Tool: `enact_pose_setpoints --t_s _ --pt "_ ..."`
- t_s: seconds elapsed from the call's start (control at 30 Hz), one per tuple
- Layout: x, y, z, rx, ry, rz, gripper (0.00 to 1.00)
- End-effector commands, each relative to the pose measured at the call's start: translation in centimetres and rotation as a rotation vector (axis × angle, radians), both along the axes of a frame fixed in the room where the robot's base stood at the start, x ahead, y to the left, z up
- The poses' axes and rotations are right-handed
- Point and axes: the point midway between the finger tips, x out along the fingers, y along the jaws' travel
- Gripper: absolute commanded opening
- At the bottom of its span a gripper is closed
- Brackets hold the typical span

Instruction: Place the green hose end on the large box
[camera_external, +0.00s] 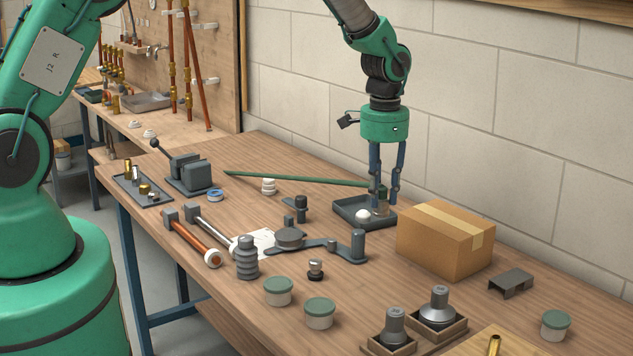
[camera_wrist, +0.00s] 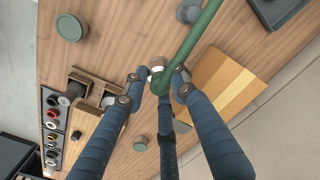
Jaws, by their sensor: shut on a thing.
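The green hose (camera_external: 300,179) stretches above the bench from the left to my gripper (camera_external: 383,192). My gripper is shut on the hose near its right end. In the wrist view the hose (camera_wrist: 196,38) runs down from the top edge, and its end lies between the fingers of my gripper (camera_wrist: 160,80). The large box (camera_external: 440,245) is a closed, taped cardboard box on the bench, right of my gripper and nearer the camera.
A dark tray (camera_external: 345,205) with a white dome lies below my gripper. A small grey bracket (camera_external: 511,282) stands right of the box. A grey lever tool (camera_external: 300,246), lidded tubs (camera_external: 278,291) and fittings in wooden holders (camera_external: 438,308) crowd the front. The block wall is close behind.

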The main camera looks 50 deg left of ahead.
Motion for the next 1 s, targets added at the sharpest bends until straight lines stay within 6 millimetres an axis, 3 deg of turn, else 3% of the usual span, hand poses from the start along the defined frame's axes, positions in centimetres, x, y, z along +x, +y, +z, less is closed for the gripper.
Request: enact_pose_setpoints --t_s 0.53,1.0 --pt "0.7 -0.1 0.0 0.0 0.0 0.0 0.0" --pt "6.3 -0.1 -0.6 0.0 -0.001 0.0 0.0"
